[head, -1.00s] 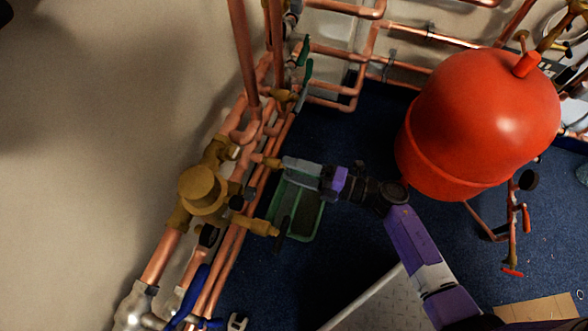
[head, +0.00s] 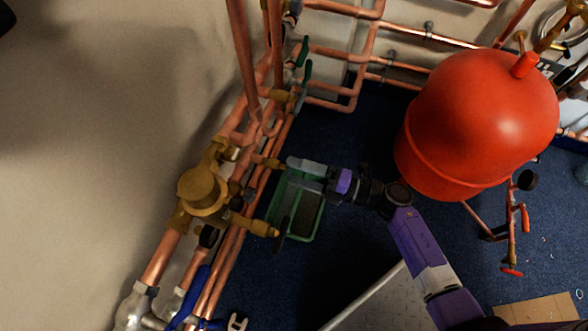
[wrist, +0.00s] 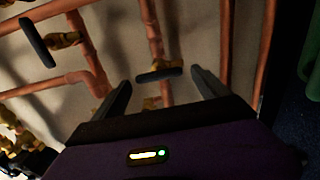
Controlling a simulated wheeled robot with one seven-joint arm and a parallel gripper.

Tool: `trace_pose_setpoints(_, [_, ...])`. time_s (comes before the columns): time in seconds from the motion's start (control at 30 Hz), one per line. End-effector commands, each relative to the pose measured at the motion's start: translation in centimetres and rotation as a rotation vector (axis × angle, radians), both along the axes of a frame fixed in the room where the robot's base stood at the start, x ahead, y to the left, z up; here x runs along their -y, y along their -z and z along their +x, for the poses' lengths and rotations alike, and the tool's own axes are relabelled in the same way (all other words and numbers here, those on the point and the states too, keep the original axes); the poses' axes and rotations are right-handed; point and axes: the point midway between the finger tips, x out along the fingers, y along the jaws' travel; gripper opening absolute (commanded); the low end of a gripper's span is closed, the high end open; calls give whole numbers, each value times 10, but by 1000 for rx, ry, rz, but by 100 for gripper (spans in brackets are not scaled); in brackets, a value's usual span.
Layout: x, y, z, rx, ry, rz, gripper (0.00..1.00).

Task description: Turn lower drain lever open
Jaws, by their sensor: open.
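My gripper (head: 290,173) is open beside the copper pipework, its fingers pointing left at a brass valve (head: 268,162). In the wrist view, a dark lever (wrist: 159,75) lies roughly crosswise between the fingertips, on a brass fitting in front of a copper pipe. I see no clear contact with it. A second dark lever (wrist: 37,42) on a brass valve is at the upper left, outside the fingers. In the head view, a dark lever (head: 282,236) sits at the end of a lower brass valve (head: 258,227). I cannot tell which is the lower drain lever.
A large red tank (head: 478,125) stands to the right. Vertical copper pipes (head: 244,50) rise behind.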

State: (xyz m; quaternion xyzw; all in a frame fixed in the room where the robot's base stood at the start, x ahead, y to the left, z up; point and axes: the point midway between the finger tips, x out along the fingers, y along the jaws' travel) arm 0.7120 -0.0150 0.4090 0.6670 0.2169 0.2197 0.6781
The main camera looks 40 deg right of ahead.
Motion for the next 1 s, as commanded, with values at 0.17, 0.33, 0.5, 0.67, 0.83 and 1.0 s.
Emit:
trace_pose_setpoints(0.17, [18,-1,-25,-4,0,0,85])
trace_pose_setpoints(0.33, [32,0,-44,-3,1,0,85])
trace_pose_setpoints(0.5, [38,0,-53,-1,0,-1,85])
trace_pose_setpoints(0.67, [39,0,-54,1,0,-1,85])
trace_pose_setpoints(0.83, [39,0,-54,0,0,0,85])
trace_pose_setpoints(1.0, [39,0,-54,0,0,0,85])
